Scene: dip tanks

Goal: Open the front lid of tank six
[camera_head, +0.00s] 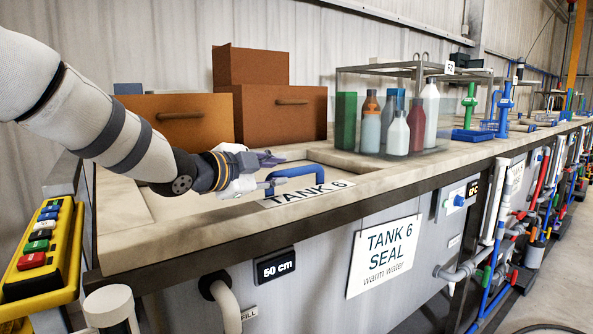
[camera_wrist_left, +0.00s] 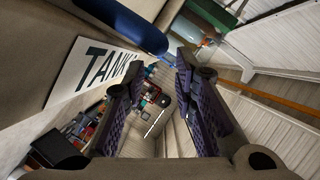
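The front lid (camera_head: 178,204) of tank six is a pale flat panel in the tank top and looks closed. Its blue bar handle (camera_head: 296,172) stands behind the "TANK 6" label (camera_head: 308,194). My left gripper (camera_head: 277,170) is just left of the handle, low over the lid, its two fingers spread and empty. In the left wrist view, the fingertips (camera_wrist_left: 165,62) are apart and the blue handle (camera_wrist_left: 130,25) runs along the upper left of the gap. I cannot tell whether the fingers touch the handle. My right gripper is not in view.
A yellow button box (camera_head: 45,250) is at the left. Brown boxes (camera_head: 280,115) stand behind the lid. A rack frame (camera_head: 400,70) with several bottles stands right of the handle. A "TANK 6 SEAL" sign (camera_head: 385,255) hangs on the tank's front.

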